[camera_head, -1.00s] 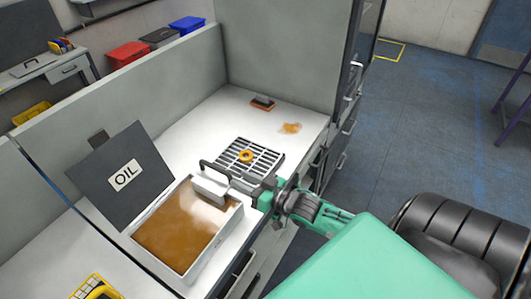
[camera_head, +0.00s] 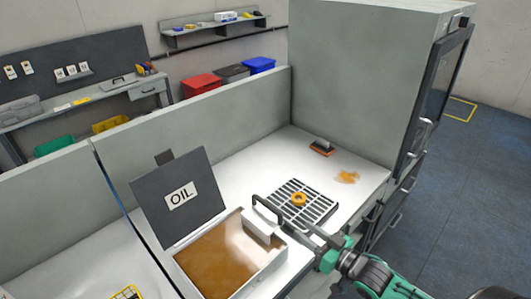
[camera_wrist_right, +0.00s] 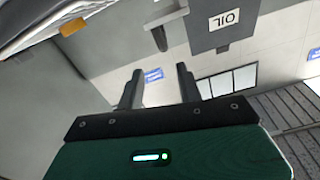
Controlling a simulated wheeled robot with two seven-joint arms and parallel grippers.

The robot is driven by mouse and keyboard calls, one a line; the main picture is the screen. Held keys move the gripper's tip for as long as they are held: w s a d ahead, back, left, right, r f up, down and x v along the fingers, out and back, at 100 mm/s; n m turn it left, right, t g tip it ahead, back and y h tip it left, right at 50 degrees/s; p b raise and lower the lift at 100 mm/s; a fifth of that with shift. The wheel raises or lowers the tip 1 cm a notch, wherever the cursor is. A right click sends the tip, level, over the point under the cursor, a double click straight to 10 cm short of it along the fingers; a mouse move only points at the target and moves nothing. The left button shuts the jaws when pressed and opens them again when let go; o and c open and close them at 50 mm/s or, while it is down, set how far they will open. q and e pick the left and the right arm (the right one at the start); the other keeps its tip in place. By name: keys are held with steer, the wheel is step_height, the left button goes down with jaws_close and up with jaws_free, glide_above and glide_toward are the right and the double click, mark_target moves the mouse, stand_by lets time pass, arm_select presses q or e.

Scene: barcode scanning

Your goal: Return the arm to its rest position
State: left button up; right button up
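My right gripper (camera_head: 306,236) is at the front edge of the white counter, beside the oil tank and the grate. Its arm comes in from the lower right. In the right wrist view its two fingers (camera_wrist_right: 158,86) are apart with nothing between them. My left gripper is in neither view.
The oil tank (camera_head: 279,268) holds brown oil, with a dark OIL lid (camera_head: 163,211) standing behind it. A white block with a dark handle (camera_head: 262,231) sits at its far right corner. An orange ring (camera_head: 298,199) lies on the grate (camera_head: 318,210). A brush (camera_head: 322,147) and an orange-brown stain (camera_head: 348,177) are farther back. A tall grey cabinet (camera_head: 355,80) stands behind.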

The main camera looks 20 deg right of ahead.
steer(key=shift+f, duration=0.1)
steer(key=s+a+f+g+h, duration=0.3)
steer(key=s+a+f+g, duration=0.3)
steer(key=s, duration=0.4)
steer(key=s+a+f+g+h, duration=0.35)
steer(key=s+a+g, duration=0.25)
steer(key=s+g, duration=0.25)
steer(key=s+a+f+x, duration=0.1)
steer(key=s+x, duration=0.2)
steer(key=x, duration=1.2)
steer(key=s+a+f+x, duration=0.1)
steer(key=s+x, duration=0.2)
steer(key=x, duration=1.1)
steer(key=s+d+f, duration=0.2)
steer(key=s+f, duration=0.8)
steer(key=s+d+f+g, duration=0.1)
steer(key=s+d+f, duration=0.1)
steer(key=s+f, duration=0.8)
steer(key=shift+s+f+n+y, duration=0.2)
steer(key=shift+s+n+y, duration=0.15)
steer(key=shift+n, duration=0.05)
steer(key=shift+a+g, duration=0.1)
steer(key=shift+g, duration=0.15)
